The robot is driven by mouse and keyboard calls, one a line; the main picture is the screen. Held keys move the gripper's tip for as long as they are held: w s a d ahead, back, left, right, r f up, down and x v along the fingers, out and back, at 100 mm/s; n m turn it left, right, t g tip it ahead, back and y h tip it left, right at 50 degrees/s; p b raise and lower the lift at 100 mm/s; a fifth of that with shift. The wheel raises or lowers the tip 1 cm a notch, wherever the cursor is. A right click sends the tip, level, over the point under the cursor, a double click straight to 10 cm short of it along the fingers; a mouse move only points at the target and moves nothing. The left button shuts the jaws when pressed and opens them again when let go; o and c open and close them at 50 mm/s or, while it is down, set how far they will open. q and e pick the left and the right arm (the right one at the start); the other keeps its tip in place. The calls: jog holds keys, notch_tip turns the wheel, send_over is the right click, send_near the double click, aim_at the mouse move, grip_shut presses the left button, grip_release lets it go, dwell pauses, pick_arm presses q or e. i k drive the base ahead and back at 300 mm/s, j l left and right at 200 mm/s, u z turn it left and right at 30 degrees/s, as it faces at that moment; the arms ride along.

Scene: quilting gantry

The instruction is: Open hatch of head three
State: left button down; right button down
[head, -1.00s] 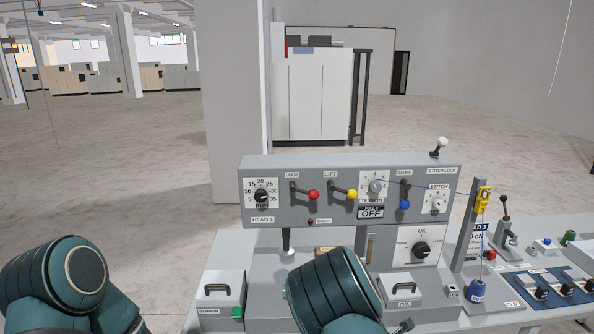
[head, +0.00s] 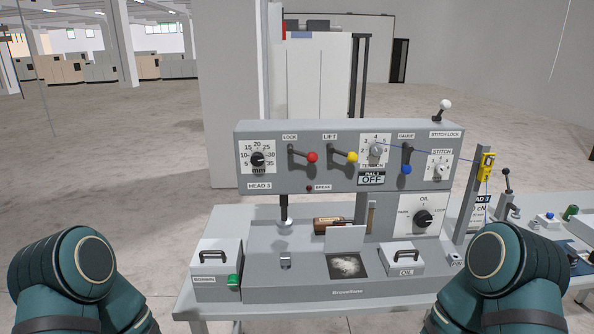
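The grey machine head (head: 345,181) labelled HEAD 3 stands in the middle of the head view. In its bed a small hatch lid (head: 345,239) stands up, tilted back behind a square opening (head: 348,266). White, fluffy stuff shows inside this dark opening. A small metal catch (head: 286,263) sits on the bed left of the opening. My arms show only as teal links at the lower left and lower right, clear of the hatch. Both grippers are out of view, so whether they hold anything is not shown.
A box with a black handle (head: 211,255) and green button is left of the opening; an OIL box (head: 403,257) with a handle is right. A brown object (head: 333,224) lies behind the lid. Levers and knobs line the panel. A blue thread runs right to a post.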

aim_at(217, 256)
jog(key=u, duration=0.95)
jog(key=i+j+u, duration=0.15)
jog(key=i+u, duration=0.15)
jog(key=i, duration=0.2)
jog(key=i+u, duration=0.25)
jog(key=i, duration=3.2)
jog(key=i+z, duration=0.15)
jog(key=i, duration=0.25)
jog(key=i+j+z, duration=0.15)
jog(key=i, duration=0.25)
jog(key=i+j+z, duration=0.1)
jog(key=i, duration=0.3)
jog(key=j+z, duration=0.1)
jog(key=z, duration=4.45)
